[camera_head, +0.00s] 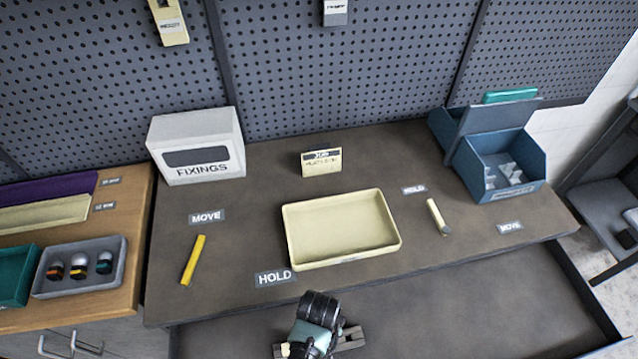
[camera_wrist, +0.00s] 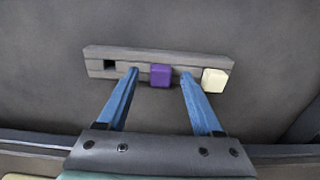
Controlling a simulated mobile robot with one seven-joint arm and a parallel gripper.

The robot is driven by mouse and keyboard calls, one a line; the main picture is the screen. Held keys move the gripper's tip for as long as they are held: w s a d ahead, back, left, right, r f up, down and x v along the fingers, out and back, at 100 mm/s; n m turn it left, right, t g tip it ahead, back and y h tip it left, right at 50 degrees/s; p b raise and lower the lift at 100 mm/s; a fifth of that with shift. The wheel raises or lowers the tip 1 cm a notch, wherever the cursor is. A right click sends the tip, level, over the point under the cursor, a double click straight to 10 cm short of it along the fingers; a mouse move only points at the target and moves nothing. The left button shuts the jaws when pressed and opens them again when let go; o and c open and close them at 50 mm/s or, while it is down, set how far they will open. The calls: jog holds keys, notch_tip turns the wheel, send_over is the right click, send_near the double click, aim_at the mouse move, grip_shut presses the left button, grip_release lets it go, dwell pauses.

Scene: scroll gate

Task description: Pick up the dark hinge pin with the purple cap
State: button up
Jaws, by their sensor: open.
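The purple cap (camera_wrist: 160,76) shows in the wrist view, seated in the middle of a grey slotted block (camera_wrist: 210,60). The dark pin below the cap is hidden. My gripper (camera_wrist: 159,73) is open, with its two blue fingers on the left and right of the purple cap and gaps on both sides. I cannot tell whether the fingertips are level with the cap. A cream cap (camera_wrist: 215,80) sits at the block's right end, just beyond the right finger. In the head view, my wrist covers most of the block (camera_head: 350,339) and hides the purple cap.
The block is in a low dark drawer or tray (camera_head: 450,310) in front of the bench. On the bench (camera_head: 260,210) are a cream tray (camera_head: 340,262), a yellow stick (camera_head: 193,260), a small cream cylinder (camera_head: 437,216), a FIXINGS box (camera_head: 197,146) and a blue bin (camera_head: 520,185).

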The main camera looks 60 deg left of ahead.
jog(key=shift+c, duration=0.3)
grip_shut()
jog(key=shift+r, duration=0.2)
